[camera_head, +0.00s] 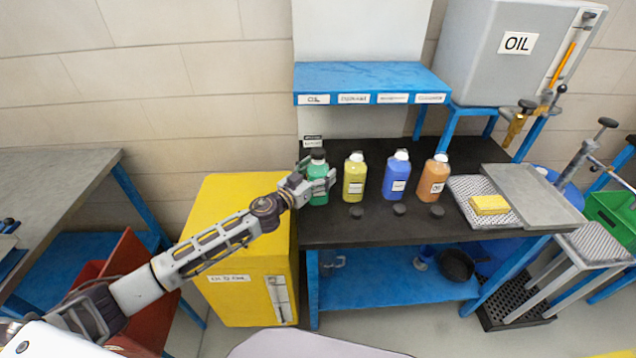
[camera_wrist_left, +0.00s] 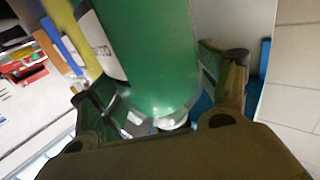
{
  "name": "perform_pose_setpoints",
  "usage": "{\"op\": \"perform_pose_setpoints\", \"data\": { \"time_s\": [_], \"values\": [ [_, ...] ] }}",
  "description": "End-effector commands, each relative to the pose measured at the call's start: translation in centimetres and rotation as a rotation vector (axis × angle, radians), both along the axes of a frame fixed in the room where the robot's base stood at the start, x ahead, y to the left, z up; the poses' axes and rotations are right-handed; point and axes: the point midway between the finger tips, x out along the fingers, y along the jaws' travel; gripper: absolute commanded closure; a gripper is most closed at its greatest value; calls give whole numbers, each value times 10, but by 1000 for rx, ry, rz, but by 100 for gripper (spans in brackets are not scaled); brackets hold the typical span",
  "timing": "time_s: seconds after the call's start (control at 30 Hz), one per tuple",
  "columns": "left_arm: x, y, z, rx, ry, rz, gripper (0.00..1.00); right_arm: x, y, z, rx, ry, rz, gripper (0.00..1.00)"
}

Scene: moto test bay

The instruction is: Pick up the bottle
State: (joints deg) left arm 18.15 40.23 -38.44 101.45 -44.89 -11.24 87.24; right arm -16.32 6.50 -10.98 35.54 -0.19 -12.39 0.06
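The green bottle (camera_head: 318,185) has a dark cap and stands upright at the left end of a row of bottles on the black bench top. My left gripper (camera_head: 314,184) is at this bottle, with its fingers around it. In the left wrist view, the green bottle (camera_wrist_left: 155,55) fills the space between the two fingers of the left gripper (camera_wrist_left: 160,85), with part of a white label showing. Both fingers are very close to its sides; whether they press on it is unclear. My right gripper is not in view.
Yellow (camera_head: 354,180), blue (camera_head: 397,178) and orange (camera_head: 433,180) bottles stand to the right. Dark caps lie in front. A blue shelf (camera_head: 370,78) hangs above the bottles. A yellow cabinet (camera_head: 240,200) adjoins the bench's left side. A yellow sponge (camera_head: 489,204) lies at the right.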

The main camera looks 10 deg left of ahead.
Motion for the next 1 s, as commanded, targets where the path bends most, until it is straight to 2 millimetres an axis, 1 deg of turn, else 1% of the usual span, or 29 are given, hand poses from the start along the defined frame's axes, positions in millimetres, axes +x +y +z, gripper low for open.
{"op": "perform_pose_setpoints", "data": {
  "time_s": [0.03, 0.2, 0.3, 0.33, 0.47, 0.67, 0.83, 1.0],
  "values": [
    [0, 0, 0, 0, 0, 0, 36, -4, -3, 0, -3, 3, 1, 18],
    [0, 0, 0, 0, 0, 0, 58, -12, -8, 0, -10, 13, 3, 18],
    [0, 0, 0, 0, 0, 0, 71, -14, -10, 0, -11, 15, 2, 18],
    [0, 0, 2, 0, -3, 0, 73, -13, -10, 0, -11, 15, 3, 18],
    [0, 0, 2, 0, -3, 0, 73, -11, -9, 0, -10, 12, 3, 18],
    [0, 0, 4, 0, -3, 0, 73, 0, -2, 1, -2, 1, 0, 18],
    [0, 0, 12, 0, -5, -1, 73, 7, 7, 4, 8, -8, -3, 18],
    [1, 1, 26, 0, -4, 0, 73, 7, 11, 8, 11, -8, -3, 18]
  ]
}}
